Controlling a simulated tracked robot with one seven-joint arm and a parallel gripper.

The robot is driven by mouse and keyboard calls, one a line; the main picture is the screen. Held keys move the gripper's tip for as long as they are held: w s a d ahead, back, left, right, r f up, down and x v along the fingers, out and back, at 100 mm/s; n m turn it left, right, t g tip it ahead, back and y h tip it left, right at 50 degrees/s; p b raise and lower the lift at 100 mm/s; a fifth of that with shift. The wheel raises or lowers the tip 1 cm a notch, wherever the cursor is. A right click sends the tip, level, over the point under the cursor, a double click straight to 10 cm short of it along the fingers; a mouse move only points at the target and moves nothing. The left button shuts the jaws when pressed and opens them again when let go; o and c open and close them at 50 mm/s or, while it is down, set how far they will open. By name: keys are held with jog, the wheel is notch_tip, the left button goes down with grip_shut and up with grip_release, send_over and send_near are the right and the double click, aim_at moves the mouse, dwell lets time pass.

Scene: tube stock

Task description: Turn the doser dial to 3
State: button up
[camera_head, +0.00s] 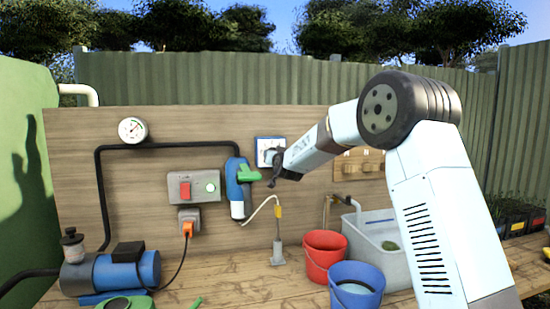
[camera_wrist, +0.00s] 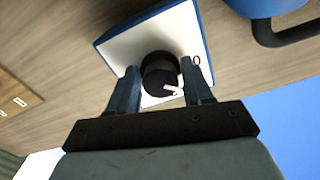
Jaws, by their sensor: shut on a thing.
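The doser (camera_head: 262,144) is a white square panel with a blue edge, mounted on the wooden board. In the wrist view its white face (camera_wrist: 118,50) fills the upper middle. The dial (camera_wrist: 160,72) is a round black knob with a white pointer mark near its lower right side. A small dark mark, like a 0, shows on the face just right of the dial. My gripper (camera_wrist: 160,80) has one finger on each side of the dial and is shut on it. In the head view my gripper (camera_head: 274,164) covers much of the doser, and the dial's numbers cannot be read.
A blue pump-like fitting with a green lever (camera_head: 248,174) is close left of my gripper. A switch box (camera_head: 193,187) and a gauge (camera_head: 132,130) are farther left. Below stand a red bucket (camera_head: 324,262), a blue bucket (camera_head: 355,298) and a grey tank (camera_head: 362,250).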

jog(key=shift+w+d+f+m, duration=0.1)
jog(key=shift+m, duration=4.3)
jog(key=shift+d+m, duration=0.1)
jog(key=shift+m, duration=4.3)
jog(key=o, duration=0.9)
jog(key=shift+a, duration=0.1)
jog(key=shift+c, duration=0.2)
jog(key=shift+a, duration=0.1)
jog(key=v, duration=1.4)
